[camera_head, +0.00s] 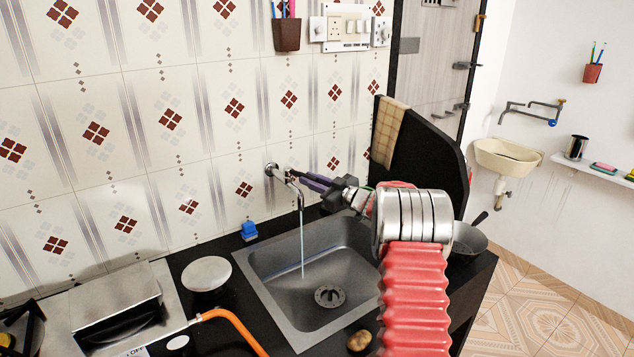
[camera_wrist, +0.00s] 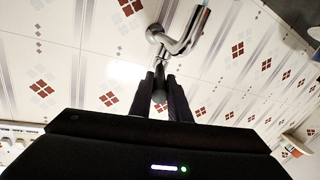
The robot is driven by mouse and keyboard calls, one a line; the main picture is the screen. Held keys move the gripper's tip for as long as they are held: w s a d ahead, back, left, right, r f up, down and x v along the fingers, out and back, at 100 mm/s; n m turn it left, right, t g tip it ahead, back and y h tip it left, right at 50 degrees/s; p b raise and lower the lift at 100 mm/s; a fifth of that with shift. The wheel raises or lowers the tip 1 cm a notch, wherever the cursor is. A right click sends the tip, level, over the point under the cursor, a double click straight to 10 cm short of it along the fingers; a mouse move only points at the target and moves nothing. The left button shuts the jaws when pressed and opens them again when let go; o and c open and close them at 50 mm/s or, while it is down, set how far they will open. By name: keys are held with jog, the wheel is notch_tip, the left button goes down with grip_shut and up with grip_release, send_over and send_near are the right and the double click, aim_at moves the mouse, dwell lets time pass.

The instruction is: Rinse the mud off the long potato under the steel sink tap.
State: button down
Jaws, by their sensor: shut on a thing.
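The steel tap (camera_head: 285,179) comes out of the tiled wall above the grey steel sink (camera_head: 272,267). A thin stream of water (camera_head: 302,245) falls from its spout into the sink. My gripper (camera_head: 292,178) reaches in from the right at the tap. In the wrist view its fingers (camera_wrist: 172,92) are shut on the small dark tap knob (camera_wrist: 159,95), just below the bent tap pipe (camera_wrist: 182,45). A brown potato (camera_head: 359,342) lies on the black counter at the sink's front edge, away from the water. It is too small to judge its mud.
A stove (camera_head: 112,304) with an orange hose (camera_head: 232,318) and a round lid (camera_head: 206,273) are left of the sink. A blue object (camera_head: 249,230) stands behind it. A pan (camera_head: 469,240) and a black upright panel (camera_head: 425,150) are at the right. The sink basin looks empty.

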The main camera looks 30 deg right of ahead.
jog(key=shift+r, duration=0.15)
jog(key=c, duration=1.7)
grip_release()
jog(key=shift+o, duration=0.2)
jog(key=shift+s+d, duration=0.3)
jog(key=shift+s, duration=0.2)
jog(key=v, duration=1.2)
jog(key=shift+s, duration=0.3)
